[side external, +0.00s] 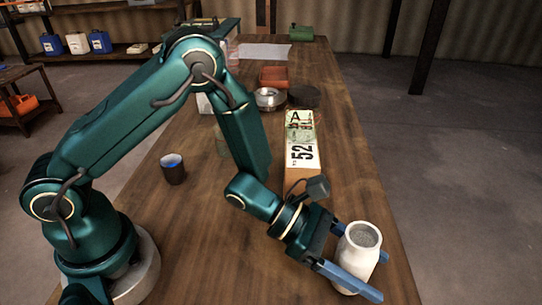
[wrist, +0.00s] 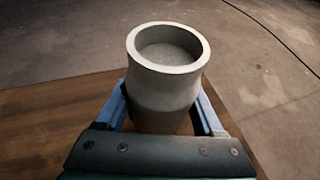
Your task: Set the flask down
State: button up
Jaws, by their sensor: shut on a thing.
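The flask (side external: 357,256) is a pale, off-white vessel with a wide round mouth and grey contents. It is upright, near the right front edge of the wooden table (side external: 215,230). In the wrist view the flask (wrist: 165,75) stands between the two blue fingers of my gripper (wrist: 165,112). In the side view my gripper (side external: 357,270) is shut on the flask from the left, one finger on each side. Whether the flask's base touches the table is hard to tell; the near finger hides part of its lower body.
A long box (side external: 301,160) marked 52 lies behind my gripper. A dark cup (side external: 173,170) stands on the left part of the table. A metal bowl (side external: 267,98), a dark round disc (side external: 303,96) and a red tray (side external: 273,76) are farther back. The table's right edge is close to the flask.

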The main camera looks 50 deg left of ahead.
jog(key=shift+f, duration=0.55)
jog(key=o, duration=1.3)
jog(key=shift+o, duration=0.2)
jog(key=shift+r, duration=0.55)
jog(key=v, duration=1.2)
